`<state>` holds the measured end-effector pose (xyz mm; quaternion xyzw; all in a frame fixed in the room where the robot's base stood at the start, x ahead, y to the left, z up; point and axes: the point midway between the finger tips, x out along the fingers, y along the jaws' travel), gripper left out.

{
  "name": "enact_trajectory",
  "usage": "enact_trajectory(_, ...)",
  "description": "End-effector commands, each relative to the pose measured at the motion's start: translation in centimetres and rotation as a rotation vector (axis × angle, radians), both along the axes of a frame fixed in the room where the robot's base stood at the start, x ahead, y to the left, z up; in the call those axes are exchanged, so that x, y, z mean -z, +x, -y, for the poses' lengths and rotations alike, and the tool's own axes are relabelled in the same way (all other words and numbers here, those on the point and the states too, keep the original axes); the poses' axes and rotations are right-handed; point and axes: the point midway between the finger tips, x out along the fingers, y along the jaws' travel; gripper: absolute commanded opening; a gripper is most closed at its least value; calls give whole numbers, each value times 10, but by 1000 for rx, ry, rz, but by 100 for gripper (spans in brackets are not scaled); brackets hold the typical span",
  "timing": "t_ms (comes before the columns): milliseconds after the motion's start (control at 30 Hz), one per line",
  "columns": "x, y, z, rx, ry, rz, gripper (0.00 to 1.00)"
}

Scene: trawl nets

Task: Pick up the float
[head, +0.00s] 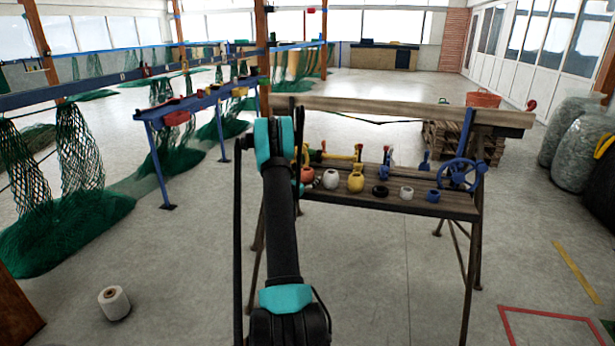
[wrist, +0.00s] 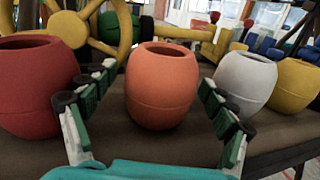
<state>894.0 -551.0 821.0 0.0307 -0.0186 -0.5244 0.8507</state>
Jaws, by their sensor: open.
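Several barrel-shaped floats with open tops stand in a row. In the wrist view an orange float (wrist: 162,88) stands upright between the spread fingers of my gripper (wrist: 158,88), with a gap on each side. A dark red float (wrist: 38,88) is left of the left finger, and a white float (wrist: 246,78) is just beyond the right finger. A yellow float (wrist: 296,84) is at the right edge. In the head view the orange float (head: 307,174) shows beside my arm, which hides the gripper and the red float.
The floats stand on a wooden bench (head: 430,208) with a raised back beam (head: 400,110). A black ring (head: 380,191), small white and blue pieces and a blue handwheel (head: 461,174) are to the right. Green nets hang at left; open floor lies around.

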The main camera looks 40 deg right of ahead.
Motion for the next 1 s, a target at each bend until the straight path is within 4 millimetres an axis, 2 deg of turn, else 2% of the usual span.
enact_trajectory(167, 0, 0, 0, 0, 0, 0, 84)
enact_trajectory(600, 0, 0, 0, 0, 0, 0, 30)
enact_trajectory(1000, -7, 0, -1, -1, 0, 0, 30)
